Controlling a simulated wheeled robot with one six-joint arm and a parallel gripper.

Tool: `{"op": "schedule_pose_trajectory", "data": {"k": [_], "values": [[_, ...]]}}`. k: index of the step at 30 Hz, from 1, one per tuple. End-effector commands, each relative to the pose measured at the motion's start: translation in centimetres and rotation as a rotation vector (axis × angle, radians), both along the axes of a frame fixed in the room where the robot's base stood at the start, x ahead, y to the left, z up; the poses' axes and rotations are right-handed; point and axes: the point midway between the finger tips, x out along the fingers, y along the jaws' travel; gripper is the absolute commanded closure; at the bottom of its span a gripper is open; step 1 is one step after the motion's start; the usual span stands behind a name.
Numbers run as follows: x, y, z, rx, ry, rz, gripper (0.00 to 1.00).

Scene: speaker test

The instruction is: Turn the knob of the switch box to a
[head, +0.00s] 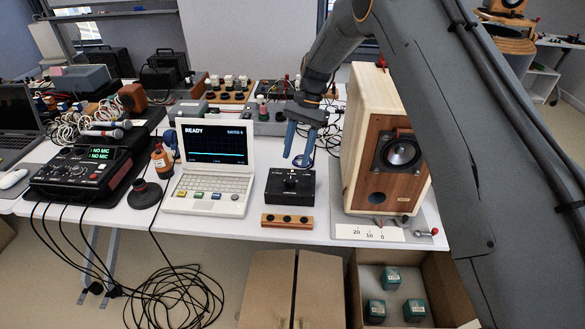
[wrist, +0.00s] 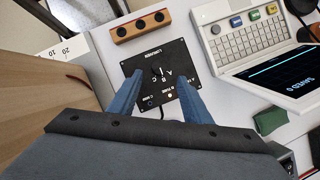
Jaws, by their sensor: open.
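The switch box (head: 290,187) is a small black box on the white table, in front of my gripper (head: 296,160). In the wrist view the switch box (wrist: 168,58) lies below my fingers, with white lettering, including A and B, on its top. Its small black knob (wrist: 156,72) lies between the two blue fingertips in that view. The fingers are open, one to each side of the knob, and hold nothing. In the head view they appear above and behind the box, apart from it. I cannot tell which letter the knob points at.
A wooden loudspeaker (head: 385,145) stands close at the right. A white laptop-like device (head: 213,165) reading READY stands at the left. A wooden strip with dark holes (head: 287,221) lies in front of the box. A cable runs from the box's back.

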Motion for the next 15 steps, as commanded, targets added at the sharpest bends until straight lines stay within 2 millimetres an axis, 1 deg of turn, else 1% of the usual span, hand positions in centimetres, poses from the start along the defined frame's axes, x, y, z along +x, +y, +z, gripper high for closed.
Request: {"op": "schedule_pose_trajectory", "data": {"k": [2,12,15], "values": [[-0.4,0.2,-0.7,0.000,0.001,0.000,0.56],[-2.1,1.1,-5.3,-0.001,0.002,0.002,0.56],[-2.4,1.3,-6.1,-0.001,0.002,0.002,0.56]]}}
